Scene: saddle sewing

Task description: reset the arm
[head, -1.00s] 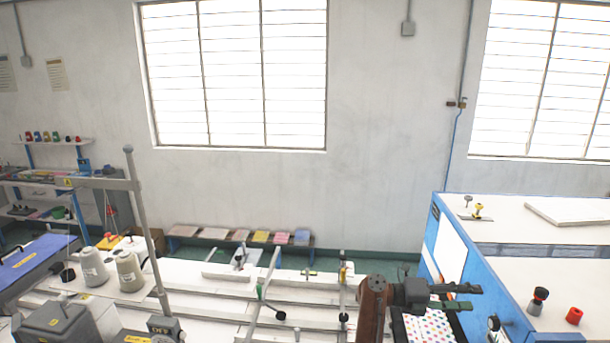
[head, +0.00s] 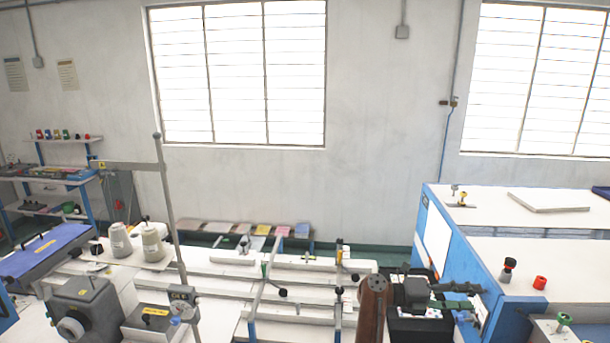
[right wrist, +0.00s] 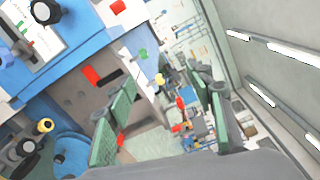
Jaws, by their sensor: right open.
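My right gripper (head: 470,296) is at the lower right of the head view, at the end of my brown arm. Its two green-padded fingers point right and stand apart. In the right wrist view the gripper (right wrist: 166,108) has its fingers spread wide, with nothing between them. Behind the gap lie the floor and distant shop equipment. My left gripper is in neither view now.
A white slatted work table (head: 300,283) stands ahead. Thread cones (head: 152,243) and a grey machine (head: 88,305) are at left. A blue-sided, white-topped bench (head: 540,258) stands right of my gripper, carrying a red knob (head: 540,283). A dark item lies behind my gripper.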

